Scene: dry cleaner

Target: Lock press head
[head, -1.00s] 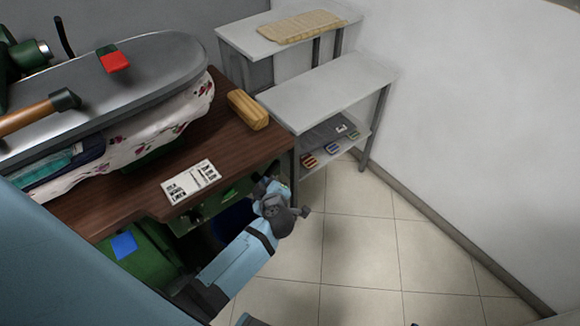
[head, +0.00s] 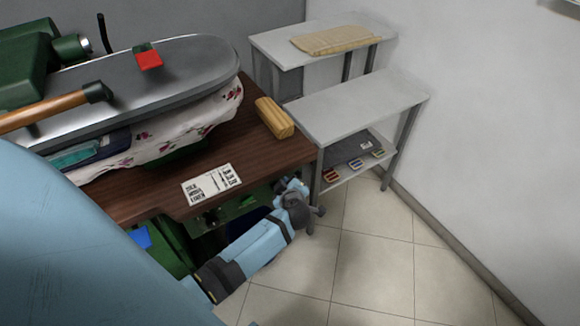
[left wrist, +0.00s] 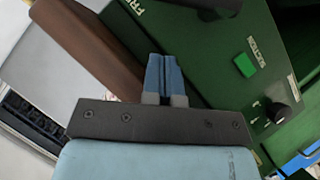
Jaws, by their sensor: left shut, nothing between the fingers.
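The press head (head: 190,72) is a long grey metal plate in the head view, lowered onto a white flowered cloth (head: 205,115). A wooden handle (head: 45,110) is fixed at its near side, and a red piece (head: 149,59) sits on top. In the left wrist view, a green panel (left wrist: 205,65) carries a green button (left wrist: 244,65) and a black knob (left wrist: 277,112); their labels are too small to read surely. My left gripper (left wrist: 165,62) is shut and empty, pointing along the panel beside the brown table edge. In the head view its fingertips are hidden. My right gripper is not in view.
The brown table (head: 270,160) holds a wooden block (head: 274,117) and a printed card (head: 211,184). Grey shelves (head: 350,104) stand behind, with small coloured items on the lower shelf. The tiled floor (head: 370,255) at right is clear.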

